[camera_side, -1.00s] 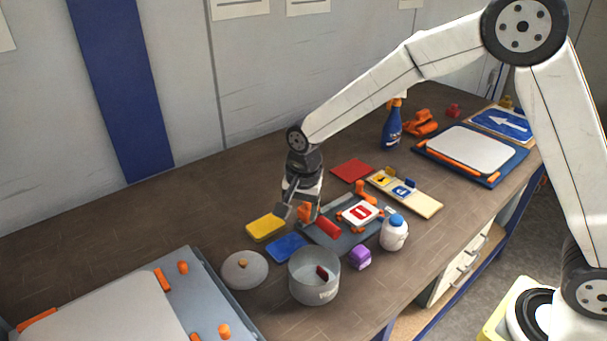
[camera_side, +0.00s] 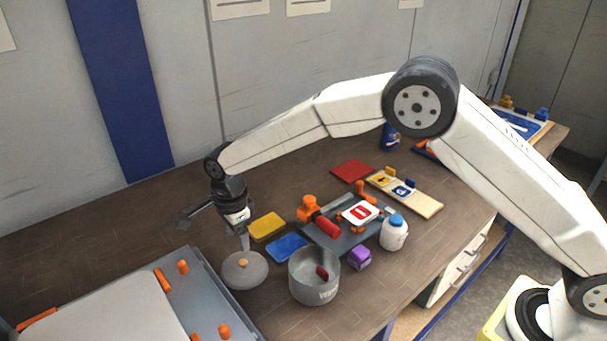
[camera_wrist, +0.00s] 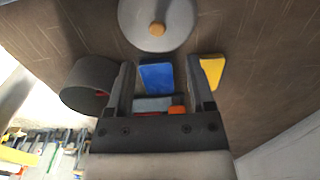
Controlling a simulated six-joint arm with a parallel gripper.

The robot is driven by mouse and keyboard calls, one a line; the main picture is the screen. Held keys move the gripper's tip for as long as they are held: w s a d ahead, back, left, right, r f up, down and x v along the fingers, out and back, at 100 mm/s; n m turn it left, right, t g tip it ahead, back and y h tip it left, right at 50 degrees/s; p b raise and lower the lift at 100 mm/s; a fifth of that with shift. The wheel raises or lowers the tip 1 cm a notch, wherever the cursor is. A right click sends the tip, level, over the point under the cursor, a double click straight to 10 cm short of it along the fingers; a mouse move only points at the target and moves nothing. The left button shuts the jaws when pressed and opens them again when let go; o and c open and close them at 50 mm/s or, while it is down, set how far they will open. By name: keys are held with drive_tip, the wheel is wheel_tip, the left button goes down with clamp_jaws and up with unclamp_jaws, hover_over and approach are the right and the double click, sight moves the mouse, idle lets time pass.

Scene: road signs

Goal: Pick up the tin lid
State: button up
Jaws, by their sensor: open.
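The tin lid (camera_side: 246,272) is a round grey disc with a small orange knob in its centre. It lies flat on the brown bench, left of the open grey tin (camera_side: 314,278). In the wrist view the lid (camera_wrist: 140,28) is at the top, beyond my fingertips, with its knob fully visible. My gripper (camera_side: 244,243) is above the lid's far edge in the side view, apart from the knob. In the wrist view my gripper (camera_wrist: 162,72) has its two fingers spread wide with nothing held between them.
A blue pad (camera_side: 287,247) and a yellow pad (camera_side: 267,227) lie right of my gripper. A grey fixture with an orange-and-red clamp (camera_side: 322,220), a white bottle (camera_side: 394,234) and a purple block (camera_side: 360,257) stand farther right. A grey board (camera_side: 205,300) with orange pegs is close on the left.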

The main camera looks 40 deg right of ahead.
sight(243, 262)
drive_tip(key=shift+f, duration=1.15)
drive_tip(key=shift+s+f, duration=0.2)
drive_tip(key=shift+f, duration=2.4)
clamp_jaws()
